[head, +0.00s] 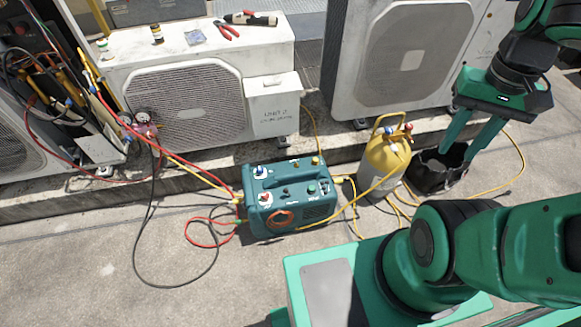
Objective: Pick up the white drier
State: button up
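I cannot clearly pick out the white drier. A small pale cylinder with dark ends (252,18) lies on top of the front white condenser unit (280,45), and I cannot tell whether it is the drier. My gripper (457,154) is at the right, pointing down, with its two green fingers apart. Nothing shows between them. The fingertips are over or just inside the opening of a black open-topped bag or bucket (436,181). Its inside is dark, and I cannot tell what it holds.
Red-handled pliers (227,31), a packet (194,37) and small bottles (157,34) are on the unit. A teal recovery machine (289,196) and yellow cylinder (386,160) stand on the ground among loose hoses (212,243). Another condenser (400,55) stands behind. Bare concrete lies at front left.

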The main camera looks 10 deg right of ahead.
aim_at(103, 45)
jog(key=u, duration=0.1)
jog(key=i, duration=1)
jog(key=z, duration=0.05)
